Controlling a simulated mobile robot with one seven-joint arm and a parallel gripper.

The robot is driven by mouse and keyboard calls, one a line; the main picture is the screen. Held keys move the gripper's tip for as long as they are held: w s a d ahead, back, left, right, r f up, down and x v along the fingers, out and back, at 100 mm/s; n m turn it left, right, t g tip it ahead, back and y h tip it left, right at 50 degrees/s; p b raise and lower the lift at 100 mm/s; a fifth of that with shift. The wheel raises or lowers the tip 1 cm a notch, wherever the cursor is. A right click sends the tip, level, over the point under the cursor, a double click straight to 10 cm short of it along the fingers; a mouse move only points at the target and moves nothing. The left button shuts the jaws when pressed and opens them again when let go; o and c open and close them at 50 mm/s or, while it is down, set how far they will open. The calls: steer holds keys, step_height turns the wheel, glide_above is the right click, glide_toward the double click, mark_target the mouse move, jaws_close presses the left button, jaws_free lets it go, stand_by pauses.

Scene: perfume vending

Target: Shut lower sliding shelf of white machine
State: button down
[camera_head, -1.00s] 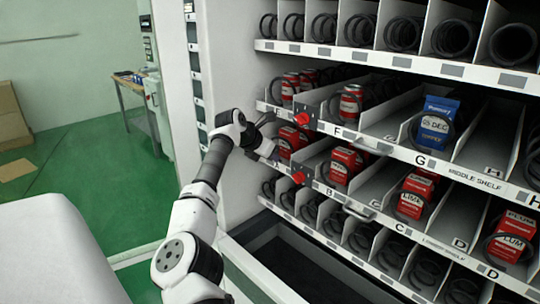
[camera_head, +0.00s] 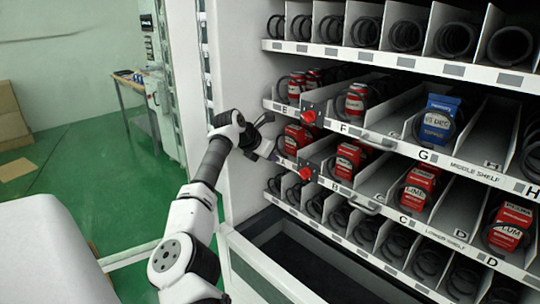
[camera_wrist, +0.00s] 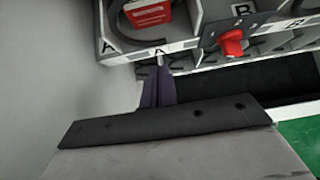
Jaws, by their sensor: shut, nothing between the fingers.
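The white machine (camera_head: 235,110) stands on the right in the head view. Its lower sliding shelf (camera_head: 445,236) has a white front strip lettered A to D and a handle (camera_head: 366,206). A red knob (camera_head: 305,173) sits on its front near B; the knob also shows in the wrist view (camera_wrist: 231,43). My gripper (camera_head: 275,156) is shut and empty at the left end of this strip, by label A. In the wrist view its dark fingers (camera_wrist: 160,70) point at the strip just under A. I cannot tell whether they touch it.
The middle shelf (camera_head: 470,172), with its own red knob (camera_head: 309,115) and handle, is just above my gripper. Another shelf row (camera_head: 340,240) and a dark open bin (camera_head: 310,265) lie below. Green floor (camera_head: 90,170) is open to the left.

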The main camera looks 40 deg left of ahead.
steer(key=b+v, duration=0.3)
steer(key=v, duration=0.7)
steer(key=shift+s, duration=0.2)
steer(key=shift+a+f, duration=0.1)
